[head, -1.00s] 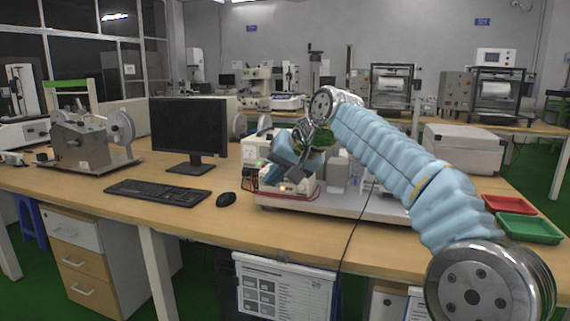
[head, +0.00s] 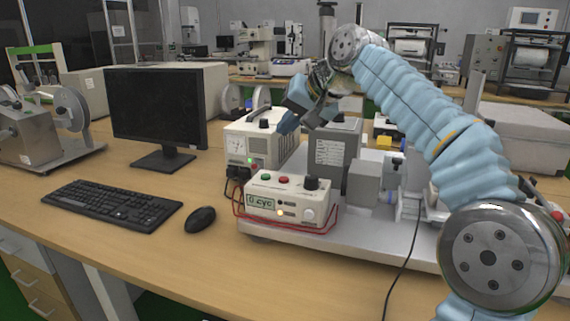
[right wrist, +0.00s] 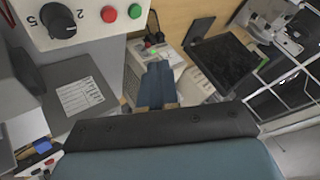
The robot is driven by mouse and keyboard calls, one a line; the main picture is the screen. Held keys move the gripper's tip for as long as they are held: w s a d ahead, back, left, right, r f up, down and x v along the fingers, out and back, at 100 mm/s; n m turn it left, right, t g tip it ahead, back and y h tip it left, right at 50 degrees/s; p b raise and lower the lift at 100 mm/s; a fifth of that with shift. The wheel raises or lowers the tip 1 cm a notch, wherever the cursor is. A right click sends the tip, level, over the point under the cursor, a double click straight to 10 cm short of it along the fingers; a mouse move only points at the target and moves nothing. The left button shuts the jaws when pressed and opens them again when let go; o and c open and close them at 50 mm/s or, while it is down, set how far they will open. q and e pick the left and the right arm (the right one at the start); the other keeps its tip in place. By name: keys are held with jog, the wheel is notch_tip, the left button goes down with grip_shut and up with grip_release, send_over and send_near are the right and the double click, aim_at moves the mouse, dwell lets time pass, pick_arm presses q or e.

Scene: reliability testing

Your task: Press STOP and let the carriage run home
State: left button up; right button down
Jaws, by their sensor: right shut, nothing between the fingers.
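The control box (head: 275,207) stands at the front left of the test rig. It has a green button (head: 267,177), a red button (head: 284,180) and a black knob (head: 311,183) on top. Its display seems to read "0 cyc". The red button also shows at the top of the right wrist view (right wrist: 109,13), beside the green one (right wrist: 135,11). No STOP label is legible. My right gripper (head: 286,126) is shut and empty, above and behind the box, apart from the buttons. I cannot tell which rig part is the carriage. My left gripper is out of view.
A power supply (head: 238,147) with a dial stands behind the box. A monitor (head: 155,108), keyboard (head: 110,203) and mouse (head: 200,219) are to the left. Free table top lies before the box.

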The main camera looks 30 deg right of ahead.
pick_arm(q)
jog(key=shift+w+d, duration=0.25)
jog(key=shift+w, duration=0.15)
pick_arm(e)
jog(key=shift+w+d, duration=0.25)
jog(key=shift+w, duration=0.1)
jog(key=shift+r, duration=0.1)
jog(key=b, duration=0.2)
send_over(288, 179)
notch_tip(288, 179, down, 8)
jog(key=shift+r, duration=0.1)
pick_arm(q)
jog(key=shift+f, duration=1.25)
pick_arm(e)
jog(key=shift+a+f, duration=0.1)
jog(key=shift+f, duration=0.45)
pick_arm(q)
jog(key=shift+b, duration=0.35)
pick_arm(e)
jog(key=shift+f, duration=0.15)
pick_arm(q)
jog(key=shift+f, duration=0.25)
pick_arm(e)
jog(key=shift+f, duration=0.25)
